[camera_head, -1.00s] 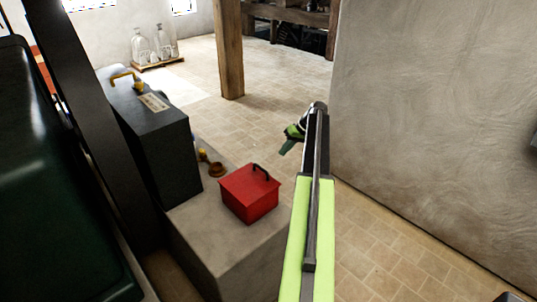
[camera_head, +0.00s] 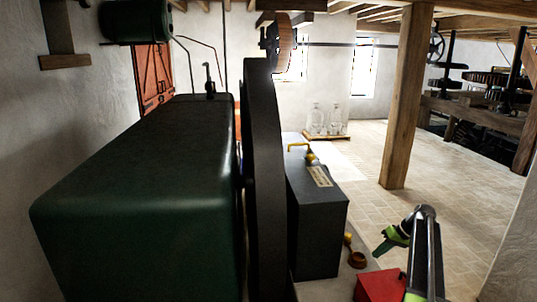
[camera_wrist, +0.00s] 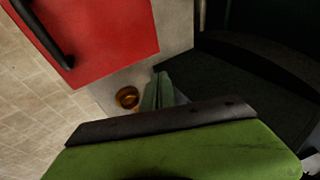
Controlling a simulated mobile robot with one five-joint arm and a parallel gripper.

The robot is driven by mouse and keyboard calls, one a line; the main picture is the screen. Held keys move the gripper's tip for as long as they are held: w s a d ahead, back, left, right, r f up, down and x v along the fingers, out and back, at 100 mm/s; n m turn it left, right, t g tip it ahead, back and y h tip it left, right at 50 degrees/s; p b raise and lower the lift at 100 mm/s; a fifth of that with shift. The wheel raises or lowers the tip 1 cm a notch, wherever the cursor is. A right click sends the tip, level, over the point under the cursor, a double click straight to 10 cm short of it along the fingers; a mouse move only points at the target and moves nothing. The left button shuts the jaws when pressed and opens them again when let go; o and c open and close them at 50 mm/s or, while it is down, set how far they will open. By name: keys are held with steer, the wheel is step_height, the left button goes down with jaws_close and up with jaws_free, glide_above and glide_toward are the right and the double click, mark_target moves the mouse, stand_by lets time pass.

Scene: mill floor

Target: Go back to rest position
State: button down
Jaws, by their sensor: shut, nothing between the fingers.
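My gripper (camera_head: 380,251) is at the end of my green and dark arm, at the lower right of the head view. Its green fingers are together and hold nothing. In the wrist view the closed fingertips (camera_wrist: 158,86) point towards the bare grey top of a plinth. The fingers look apart from the things around them, though the exact gap cannot be told.
A red box (camera_head: 380,287) with a dark handle and a small brass cup (camera_head: 357,260) stand by a dark grey box (camera_head: 318,232) with a yellow tap. A large dark green tank (camera_head: 150,200) fills the left. A wooden post (camera_head: 407,100) stands behind; open tiled floor lies right.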

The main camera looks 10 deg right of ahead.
steer(key=a+f+n+g, duration=0.2)
steer(key=a+n+g, duration=0.15)
steer(key=a, duration=2.75)
steer(key=s+a+h, duration=0.2)
steer(key=s+a, duration=0.7)
steer(key=a, duration=0.4)
steer(key=s+d+f+m+h, duration=0.1)
steer(key=s+m+h, duration=0.1)
steer(key=s, duration=0.6)
steer(key=shift+f+h, duration=0.2)
steer(key=shift+h, duration=0.4)
